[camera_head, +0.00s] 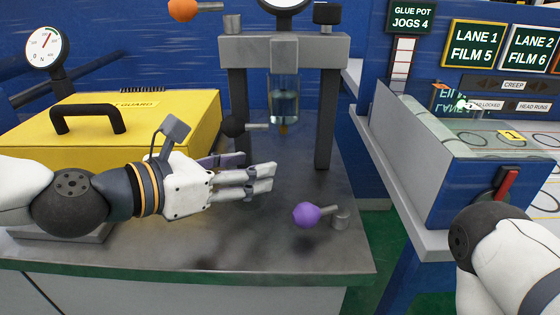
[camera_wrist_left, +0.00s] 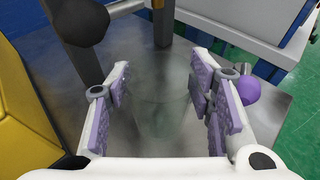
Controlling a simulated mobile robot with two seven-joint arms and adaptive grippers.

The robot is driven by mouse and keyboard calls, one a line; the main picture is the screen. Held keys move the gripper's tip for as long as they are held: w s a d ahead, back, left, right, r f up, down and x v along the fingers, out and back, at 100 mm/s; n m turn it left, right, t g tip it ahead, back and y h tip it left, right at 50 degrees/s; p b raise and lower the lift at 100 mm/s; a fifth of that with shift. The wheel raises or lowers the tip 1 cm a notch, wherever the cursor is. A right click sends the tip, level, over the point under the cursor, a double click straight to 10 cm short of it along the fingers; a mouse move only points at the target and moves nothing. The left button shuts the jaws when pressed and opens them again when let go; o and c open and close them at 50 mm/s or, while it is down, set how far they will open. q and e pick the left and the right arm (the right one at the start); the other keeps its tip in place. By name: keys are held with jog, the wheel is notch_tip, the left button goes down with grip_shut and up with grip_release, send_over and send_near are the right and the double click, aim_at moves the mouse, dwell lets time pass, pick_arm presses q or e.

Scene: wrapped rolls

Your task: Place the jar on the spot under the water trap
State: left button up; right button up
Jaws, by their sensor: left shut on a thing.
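The jar (camera_wrist_left: 160,108) shows faintly as a clear, see-through vessel between my left fingers in the left wrist view. My left gripper (camera_head: 254,173) is shut on it, the purple pads on either side, also seen in the left wrist view (camera_wrist_left: 160,82). In the head view the fingers largely hide the jar. The water trap (camera_head: 284,99) is a clear bowl with liquid, hanging under the grey crossbar of a press-like stand. My left gripper is low, below and in front of the trap. The spot under the trap cannot be made out. My right gripper is out of view.
The grey bench top (camera_head: 290,252) carries a yellow guard box (camera_head: 160,125) with a black handle at left. A purple knob (camera_head: 307,214) stands right of my left gripper. The stand's posts (camera_head: 325,115) rise behind it. A blue-fronted machine (camera_head: 450,190) is at right.

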aim_at(260, 158)
pick_arm(q)
jog(key=w+d, duration=0.3)
jog(key=shift+w+r, duration=0.1)
jog(key=x, duration=0.4)
jog(key=shift+w+r, duration=0.1)
jog(key=shift+r, duration=0.05)
jog(key=shift+f, duration=0.35)
jog(key=shift+a+r, duration=0.1)
jog(key=shift+b, duration=0.3)
jog(key=o, duration=1.2)
